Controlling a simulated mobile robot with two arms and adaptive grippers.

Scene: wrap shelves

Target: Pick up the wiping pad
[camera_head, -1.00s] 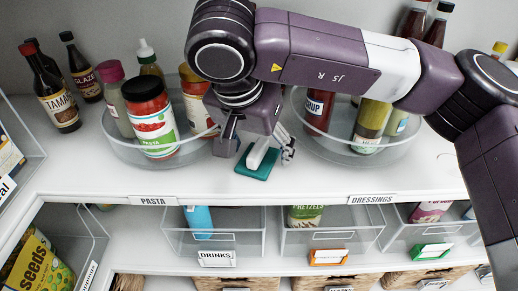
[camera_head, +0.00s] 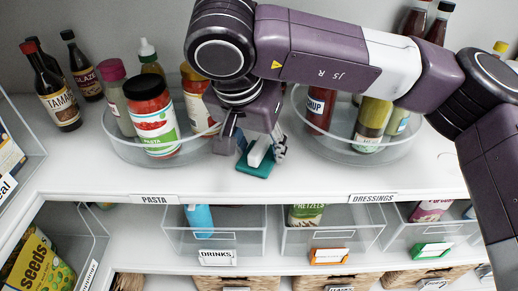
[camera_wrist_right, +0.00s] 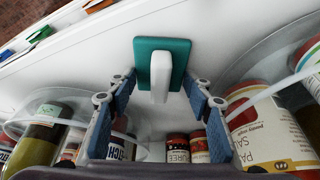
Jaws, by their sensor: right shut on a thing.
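The wiping pad (camera_head: 254,168) is a teal slab with a white handle. It is at the front of the upper shelf, between two clear round turntables, and cannot be told as lifted or resting. My right gripper (camera_head: 259,148) reaches down over it, with its fingers on either side of the handle, shut on the pad. In the right wrist view the pad (camera_wrist_right: 178,50) shows at the top centre, its white handle pointing between the blue-grey fingers (camera_wrist_right: 158,90). The finger contact is not clear there. My left gripper is not in view.
The left turntable (camera_head: 125,150) holds pasta sauce jars and bottles; the right one (camera_head: 340,155) holds dressings. Both stand close to my right gripper. Dark bottles (camera_head: 55,95) stand at the back left. Clear bins (camera_head: 240,245) fill the shelf below. The front strip of the upper shelf is clear.

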